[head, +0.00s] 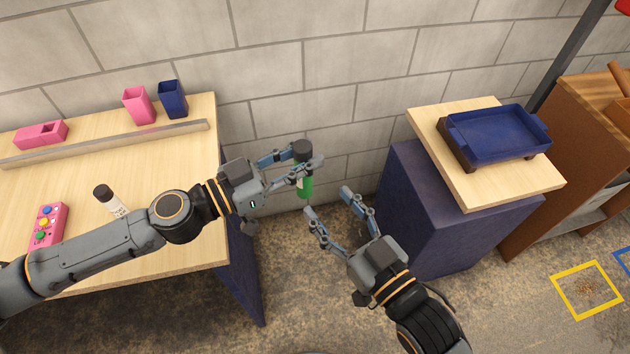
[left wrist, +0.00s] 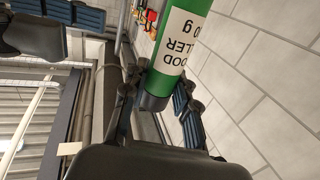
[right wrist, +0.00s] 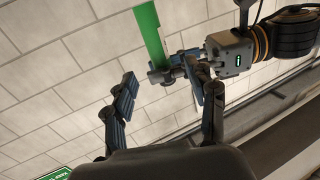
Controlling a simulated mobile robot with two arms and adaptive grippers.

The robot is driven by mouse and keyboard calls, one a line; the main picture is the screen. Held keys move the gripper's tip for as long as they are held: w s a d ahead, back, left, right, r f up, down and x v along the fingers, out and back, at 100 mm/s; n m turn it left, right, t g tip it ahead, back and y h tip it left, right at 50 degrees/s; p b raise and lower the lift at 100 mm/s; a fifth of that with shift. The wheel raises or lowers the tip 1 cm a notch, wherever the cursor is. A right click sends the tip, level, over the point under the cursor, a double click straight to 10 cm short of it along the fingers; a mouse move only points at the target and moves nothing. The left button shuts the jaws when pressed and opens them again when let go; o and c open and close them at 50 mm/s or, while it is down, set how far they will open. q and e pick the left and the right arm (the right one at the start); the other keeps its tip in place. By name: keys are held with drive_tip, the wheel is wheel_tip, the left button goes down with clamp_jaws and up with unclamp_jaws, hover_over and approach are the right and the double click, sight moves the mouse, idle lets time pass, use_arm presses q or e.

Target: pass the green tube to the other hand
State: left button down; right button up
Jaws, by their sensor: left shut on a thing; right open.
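The green tube (head: 306,187) has a white label and a dark cap, and hangs upright in the air between the two tables. My left gripper (head: 303,166) is shut on it near the cap end. The tube also shows in the left wrist view (left wrist: 190,35), with its label partly readable, and in the right wrist view (right wrist: 150,35). My right gripper (head: 328,202) is open and empty, just below and right of the tube's lower end. I see no contact between its fingers and the tube.
The left table (head: 75,180) holds a white tube with a black cap (head: 110,200), a pink button box (head: 47,225), a metal rail (head: 110,143), and pink (head: 138,105) and blue (head: 172,99) cups. A blue tray (head: 495,137) stands on the right table (head: 500,188). A block wall is behind.

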sight(307, 177)
use_arm(q)
drive_tip(key=shift+w, duration=0.1)
use_arm(e)
drive_tip(key=x, duration=1)
drive_tip(key=shift+w, duration=0.1)
clamp_jaws()
use_arm(q)
drive_tip(key=c, duration=1)
unclamp_jaws()
drive_tip(key=shift+o, duration=0.2)
drive_tip(key=shift+a, duration=0.15)
